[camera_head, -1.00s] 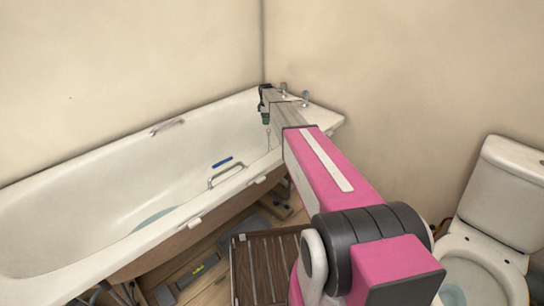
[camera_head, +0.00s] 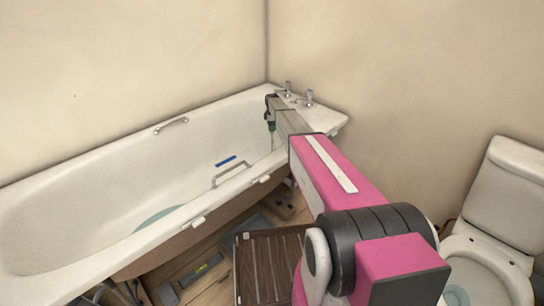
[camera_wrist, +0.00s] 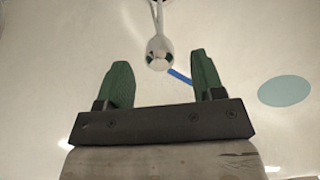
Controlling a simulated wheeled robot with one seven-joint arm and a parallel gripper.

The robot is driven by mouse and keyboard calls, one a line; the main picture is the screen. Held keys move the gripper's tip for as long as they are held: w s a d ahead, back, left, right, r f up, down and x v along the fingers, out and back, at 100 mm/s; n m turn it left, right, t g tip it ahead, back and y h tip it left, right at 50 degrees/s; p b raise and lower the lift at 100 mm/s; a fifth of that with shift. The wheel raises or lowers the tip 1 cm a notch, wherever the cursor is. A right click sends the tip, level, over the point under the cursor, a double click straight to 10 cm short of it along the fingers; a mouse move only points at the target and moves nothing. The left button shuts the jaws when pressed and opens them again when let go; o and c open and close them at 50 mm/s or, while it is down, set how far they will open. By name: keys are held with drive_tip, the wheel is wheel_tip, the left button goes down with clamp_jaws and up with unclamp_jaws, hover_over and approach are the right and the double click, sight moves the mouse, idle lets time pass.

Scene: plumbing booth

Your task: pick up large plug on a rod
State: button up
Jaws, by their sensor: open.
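The large plug on a rod (camera_wrist: 158,52) shows in the wrist view as a pale, shiny rounded end with a thin stem running up to the top edge. It lies between the lines of the two green fingers, near the level of their tips, with a gap on each side. My gripper (camera_wrist: 160,66) is open and empty. In the head view my gripper (camera_head: 271,124) points down over the tap end of the bathtub (camera_head: 90,185). The plug cannot be made out clearly there, as my arm and gripper cover part of that corner.
Two taps (camera_head: 298,95) stand on the tub's corner. A blue strip (camera_head: 226,161) lies in the tub, and a metal grab rail (camera_head: 228,174) is on its near rim. A wooden slatted mat (camera_head: 265,265) and a toilet (camera_head: 495,225) are nearer.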

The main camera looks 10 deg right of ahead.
wheel_tip(320, 180, down, 3)
clamp_jaws()
drive_tip(key=shift+r, duration=0.15)
